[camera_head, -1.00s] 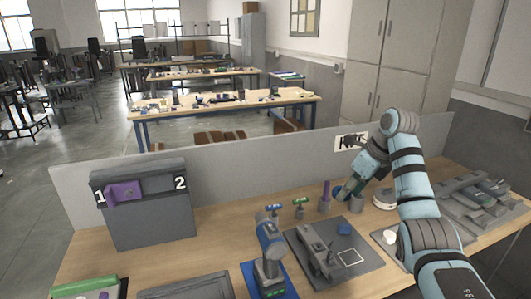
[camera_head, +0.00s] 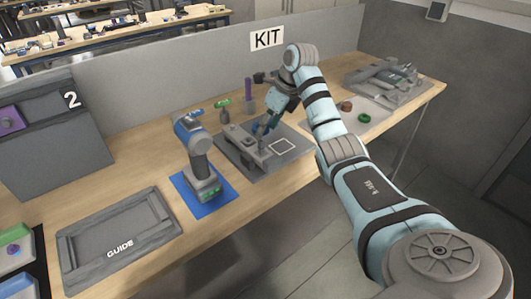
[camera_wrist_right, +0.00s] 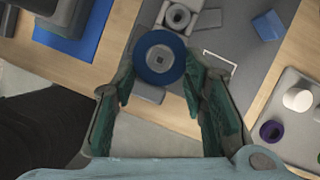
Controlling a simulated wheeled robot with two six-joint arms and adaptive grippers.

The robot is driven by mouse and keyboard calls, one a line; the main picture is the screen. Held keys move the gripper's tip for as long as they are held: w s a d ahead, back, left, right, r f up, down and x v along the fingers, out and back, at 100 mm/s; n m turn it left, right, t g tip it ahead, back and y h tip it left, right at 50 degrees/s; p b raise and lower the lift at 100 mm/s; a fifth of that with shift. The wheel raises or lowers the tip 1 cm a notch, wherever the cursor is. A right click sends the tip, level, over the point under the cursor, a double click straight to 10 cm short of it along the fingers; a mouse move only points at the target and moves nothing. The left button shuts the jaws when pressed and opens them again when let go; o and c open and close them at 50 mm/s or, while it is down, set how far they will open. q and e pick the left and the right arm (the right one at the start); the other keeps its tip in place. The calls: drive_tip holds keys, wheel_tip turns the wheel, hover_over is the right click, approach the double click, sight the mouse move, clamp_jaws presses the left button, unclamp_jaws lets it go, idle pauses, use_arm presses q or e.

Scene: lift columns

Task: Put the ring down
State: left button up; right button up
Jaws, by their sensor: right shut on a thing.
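My right gripper (camera_head: 266,126) is over the grey fixture plate (camera_head: 234,151). In the right wrist view its green fingers (camera_wrist_right: 163,88) are shut on a blue ring (camera_wrist_right: 144,71), which has a grey centre with a small square in it. The ring appears over the grey fixture on the plate, and I cannot tell whether it touches it. A white square outline (camera_head: 282,146) is marked on the plate, and part of it shows beside the right finger in the wrist view. My left gripper is not in view.
A blue block (camera_wrist_right: 268,25) lies on the plate. A power tool (camera_head: 195,150) stands on a blue mat (camera_head: 209,208) to the left. An empty GUIDE tray (camera_head: 70,256) lies front left. A tray at right holds a purple ring (camera_wrist_right: 271,131) and a white cylinder (camera_wrist_right: 298,99).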

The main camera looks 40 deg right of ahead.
sight(264, 152)
wheel_tip(264, 152, down, 8)
drive_tip(key=shift+f, duration=0.15)
drive_tip(key=shift+f, duration=0.1)
drive_tip(key=o, duration=1.3)
drive_tip(key=shift+f, duration=0.1)
